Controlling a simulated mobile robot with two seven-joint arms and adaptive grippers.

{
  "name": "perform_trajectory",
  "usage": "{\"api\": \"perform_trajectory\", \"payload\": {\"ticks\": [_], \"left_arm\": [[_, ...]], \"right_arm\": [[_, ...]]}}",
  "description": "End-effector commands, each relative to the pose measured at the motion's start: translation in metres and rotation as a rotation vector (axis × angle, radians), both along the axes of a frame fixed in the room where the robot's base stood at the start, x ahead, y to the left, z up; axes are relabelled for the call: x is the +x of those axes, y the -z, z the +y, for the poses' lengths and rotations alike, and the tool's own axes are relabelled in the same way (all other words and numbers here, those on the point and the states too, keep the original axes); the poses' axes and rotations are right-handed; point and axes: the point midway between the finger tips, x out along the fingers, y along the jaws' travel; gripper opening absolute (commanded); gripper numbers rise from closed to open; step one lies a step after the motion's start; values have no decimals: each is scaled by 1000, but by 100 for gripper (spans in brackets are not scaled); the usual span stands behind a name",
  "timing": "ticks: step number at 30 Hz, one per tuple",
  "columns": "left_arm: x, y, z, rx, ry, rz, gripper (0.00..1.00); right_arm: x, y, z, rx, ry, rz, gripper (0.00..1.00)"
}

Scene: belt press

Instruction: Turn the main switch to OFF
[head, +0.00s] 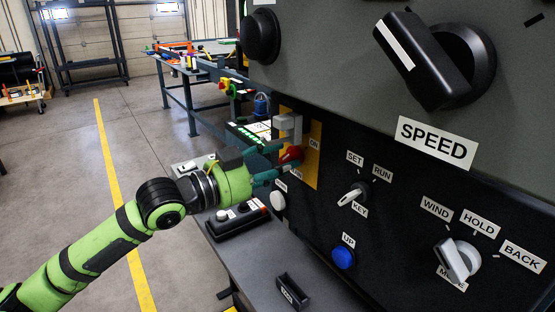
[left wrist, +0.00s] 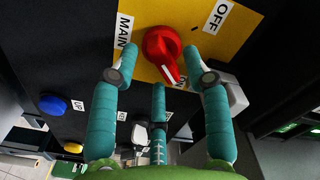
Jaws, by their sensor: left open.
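The main switch is a red knob (left wrist: 162,46) on a yellow plate (left wrist: 188,15). Its white mark points to the lower right in the left wrist view, towards a partly hidden label by the fingers. The OFF label (left wrist: 217,15) is at upper right and the MAIN label (left wrist: 124,30) at left. In the head view the red knob (head: 291,155) is partly covered by my left gripper (head: 268,163). My left gripper is open, with fingertips on both sides of the knob; I cannot tell whether they touch it. The ON label (head: 314,143) shows on the plate. My right gripper is not visible.
A grey box (head: 288,125) juts out beside the knob. The panel also carries a key switch (head: 352,194), a blue UP button (head: 343,258), a mode knob (head: 457,260) and a large speed knob (head: 437,60). A black control box (head: 237,218) lies below my left gripper.

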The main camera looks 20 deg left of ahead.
Motion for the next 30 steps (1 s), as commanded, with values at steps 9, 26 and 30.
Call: {"api": "perform_trajectory", "payload": {"ticks": [9, 26, 30], "left_arm": [[0, 0, 0, 1, -1, 0, 12], [0, -2, 0, -61, -1, 50, 0], [0, -3, 0, -133, -1, 107, 0]], "right_arm": [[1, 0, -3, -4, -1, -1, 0], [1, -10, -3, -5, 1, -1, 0], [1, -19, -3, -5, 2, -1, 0]]}}
